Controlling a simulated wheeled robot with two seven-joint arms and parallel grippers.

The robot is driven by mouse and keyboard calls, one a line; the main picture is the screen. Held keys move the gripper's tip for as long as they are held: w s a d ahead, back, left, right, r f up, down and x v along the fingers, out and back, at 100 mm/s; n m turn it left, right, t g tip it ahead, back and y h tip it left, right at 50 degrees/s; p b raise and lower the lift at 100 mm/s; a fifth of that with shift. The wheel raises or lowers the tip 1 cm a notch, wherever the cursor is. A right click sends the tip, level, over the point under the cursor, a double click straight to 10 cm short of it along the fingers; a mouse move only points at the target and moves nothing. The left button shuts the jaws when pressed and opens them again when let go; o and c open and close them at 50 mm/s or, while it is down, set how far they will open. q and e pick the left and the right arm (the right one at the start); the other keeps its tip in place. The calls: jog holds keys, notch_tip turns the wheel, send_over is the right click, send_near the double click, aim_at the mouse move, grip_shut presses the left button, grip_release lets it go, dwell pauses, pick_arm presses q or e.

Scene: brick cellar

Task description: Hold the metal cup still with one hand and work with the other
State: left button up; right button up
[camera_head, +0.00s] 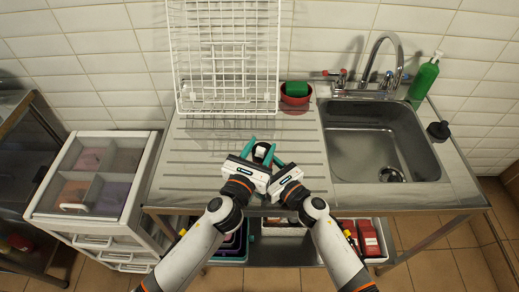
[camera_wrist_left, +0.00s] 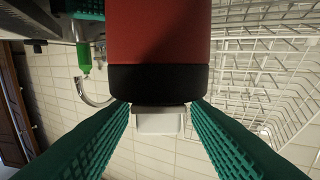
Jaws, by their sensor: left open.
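The metal cup (camera_head: 260,151) stands upright on the drainboard, at the front between my arms; from above I see only its dark top and white cap. The upside-down left wrist view shows the cup (camera_wrist_left: 158,35) closer, with a red body, black band and white cap. My left gripper (camera_head: 258,157) is open, with teal fingers on either side of the cup; contact cannot be told. The fingers also spread on both sides in the left wrist view (camera_wrist_left: 160,130). My right gripper (camera_head: 277,163) is close beside it on the right; its jaws are partly hidden.
A white wire rack (camera_head: 225,100) stands behind. A red bowl (camera_head: 296,98) with a green sponge (camera_head: 297,89) sits near the wall. The steel sink (camera_head: 375,145) with a tap (camera_head: 386,50) is right. A green bottle (camera_head: 424,80) stands behind it. Bare drainboard (camera_head: 185,160) lies left.

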pick_arm(q)
jog(key=v, duration=1.2)
pick_arm(e)
jog(key=o, duration=1.1)
jog(key=v, duration=1.2)
pick_arm(q)
jog(key=shift+f, duration=0.1)
pick_arm(e)
jog(key=shift+d, duration=0.1)
